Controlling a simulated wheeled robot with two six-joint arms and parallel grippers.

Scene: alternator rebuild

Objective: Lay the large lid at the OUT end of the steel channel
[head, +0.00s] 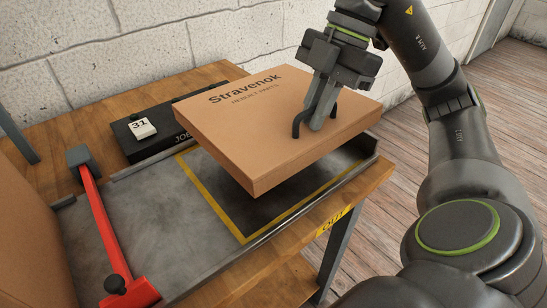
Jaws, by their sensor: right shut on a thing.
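The large lid (240,142) is a tan cardboard slab printed "Stravenok", with a dark handle (297,122) on top. My right gripper (315,122) is shut on this handle from above. The lid hangs over the steel channel (135,205), roughly level, with a dark shadow beneath it. It covers part of a yellow-bordered dark area (245,212) on the channel floor. A yellow OUT label (333,222) is on the bench's front edge beside that area. My left gripper is not in view.
A red bar (104,225) with a black knob lies across the channel at left. A black box (135,137) bearing a "31" card sits behind the channel. A large cardboard box (30,245) stands at the left edge. Bare channel floor shows between the bar and the yellow border.

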